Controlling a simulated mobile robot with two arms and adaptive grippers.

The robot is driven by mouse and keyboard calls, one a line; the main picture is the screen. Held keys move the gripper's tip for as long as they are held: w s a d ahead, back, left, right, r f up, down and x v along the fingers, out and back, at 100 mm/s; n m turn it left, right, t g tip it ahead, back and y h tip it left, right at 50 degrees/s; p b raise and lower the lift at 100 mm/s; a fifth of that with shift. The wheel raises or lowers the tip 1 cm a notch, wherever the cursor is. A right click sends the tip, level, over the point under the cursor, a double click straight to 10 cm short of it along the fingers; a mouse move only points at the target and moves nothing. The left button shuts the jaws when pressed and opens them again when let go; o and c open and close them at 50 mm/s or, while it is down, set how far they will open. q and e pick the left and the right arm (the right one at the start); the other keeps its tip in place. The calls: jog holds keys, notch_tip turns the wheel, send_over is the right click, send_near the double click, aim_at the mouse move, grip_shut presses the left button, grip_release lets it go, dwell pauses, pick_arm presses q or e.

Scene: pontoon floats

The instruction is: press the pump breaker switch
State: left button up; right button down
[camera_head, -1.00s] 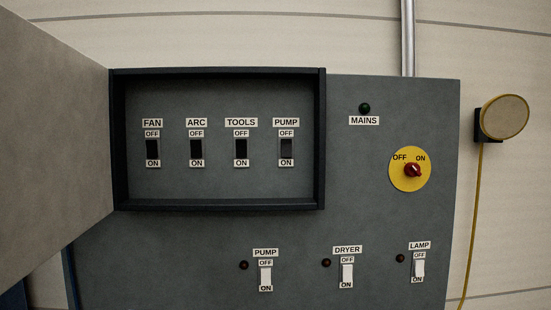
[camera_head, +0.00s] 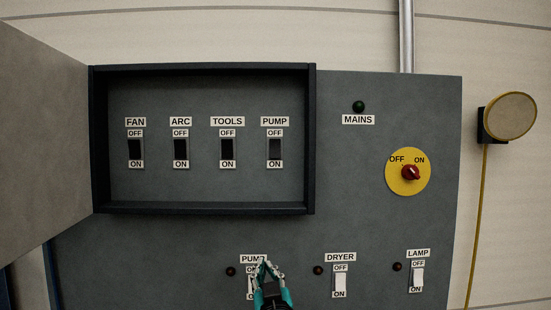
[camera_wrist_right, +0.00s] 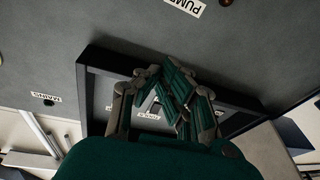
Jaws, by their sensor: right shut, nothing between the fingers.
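The pump breaker switch (camera_head: 275,150) is the rightmost black rocker in the recessed breaker box, between its OFF and ON labels. It looks greyer than the other breakers. My right gripper (camera_head: 267,266) is shut and empty. In the head view it is below the breaker box, in front of the lower white PUMP switch (camera_head: 250,287), which it partly hides. Contact cannot be told. In the right wrist view the gripper fingers (camera_wrist_right: 168,80) cover part of the breaker box, and the pump breaker cannot be made out there. My left gripper is not in view.
The breaker box has a raised dark frame (camera_head: 311,140), with its door (camera_head: 40,130) swung open at left. FAN (camera_head: 136,149), ARC (camera_head: 181,149) and TOOLS (camera_head: 227,149) breakers sit beside the pump breaker. DRYER (camera_head: 340,284) and LAMP (camera_head: 418,278) switches and a red-knobbed dial (camera_head: 410,172) are at right.

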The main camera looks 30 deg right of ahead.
aim_at(277, 145)
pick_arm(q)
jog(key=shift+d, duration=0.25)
pick_arm(e)
notch_tip(277, 145, up, 19)
jog(key=s+d+m+t+h, duration=0.1)
jog(key=d+m+t+h, duration=0.1)
jog(key=h, duration=0.3)
jog(key=shift+s+d+f+m+t, duration=0.2)
jog(key=shift+d+m+t, duration=0.15)
jog(key=shift+m+t, duration=0.2)
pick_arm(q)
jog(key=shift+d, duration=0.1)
pick_arm(e)
jog(key=p+x, duration=0.2)
jog(key=x, duration=0.2)
jog(key=w+f+p+x, duration=0.1)
jog(key=p+x, duration=0.1)
jog(key=x, duration=0.2)
jog(key=f+p+x, duration=0.1)
jog(key=p+x, duration=0.2)
jog(key=x, duration=0.1)
jog(key=shift+w+d+r, duration=0.2)
jog(key=shift+w+d, duration=0.25)
jog(key=shift+d, duration=0.05)
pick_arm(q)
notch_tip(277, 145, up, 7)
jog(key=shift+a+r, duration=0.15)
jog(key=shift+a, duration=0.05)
